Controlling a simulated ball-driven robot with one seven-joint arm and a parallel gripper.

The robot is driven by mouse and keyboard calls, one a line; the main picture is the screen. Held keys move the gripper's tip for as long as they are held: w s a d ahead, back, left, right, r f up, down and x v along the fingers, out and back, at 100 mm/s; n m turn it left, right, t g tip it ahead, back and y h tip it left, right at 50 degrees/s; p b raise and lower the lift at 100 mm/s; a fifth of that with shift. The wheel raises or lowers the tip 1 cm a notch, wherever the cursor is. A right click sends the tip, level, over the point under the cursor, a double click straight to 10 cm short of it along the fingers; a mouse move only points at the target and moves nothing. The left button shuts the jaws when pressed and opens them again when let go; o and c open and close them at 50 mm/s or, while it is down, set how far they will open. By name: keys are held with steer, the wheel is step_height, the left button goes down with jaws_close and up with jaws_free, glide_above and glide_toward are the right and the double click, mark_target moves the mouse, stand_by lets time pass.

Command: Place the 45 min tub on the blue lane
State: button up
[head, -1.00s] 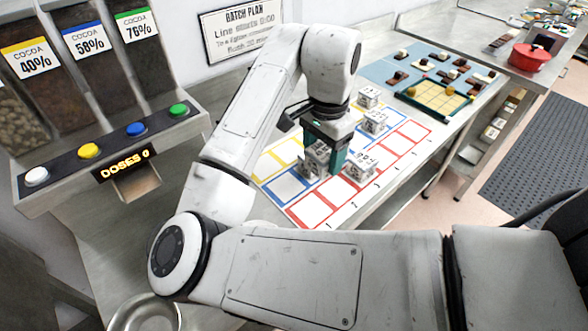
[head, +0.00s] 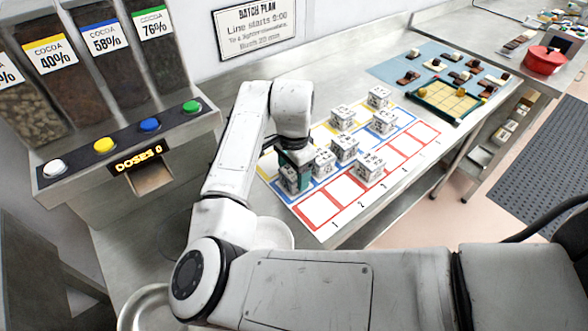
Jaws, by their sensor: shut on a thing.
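Several white tubs with black printed labels stand on a lane sheet; the print is too small to tell which is the 45 min tub. My gripper (head: 293,163) is shut on a white tub (head: 290,184), partly hidden by the green fingers, at the left end of the blue lane (head: 404,118). I cannot tell if this tub touches the sheet. Other tubs stand to its right: a small one (head: 323,163), one just behind it (head: 344,148), and one on the red lane (head: 369,168).
Further tubs stand toward the back (head: 342,117), (head: 383,121), (head: 378,97). The red lane (head: 318,209) has empty squares at its near left end. A blue mat with chocolates (head: 400,66) and a green-framed tray (head: 452,100) lie beyond. Cocoa dispensers (head: 110,55) stand left.

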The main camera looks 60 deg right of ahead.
steer(key=shift+f, duration=0.25)
steer(key=o, duration=1.1)
steer(key=shift+r, duration=0.1)
step_height(320, 180, up, 12)
steer(key=shift+r+b, duration=0.15)
steer(key=shift+b, duration=0.6)
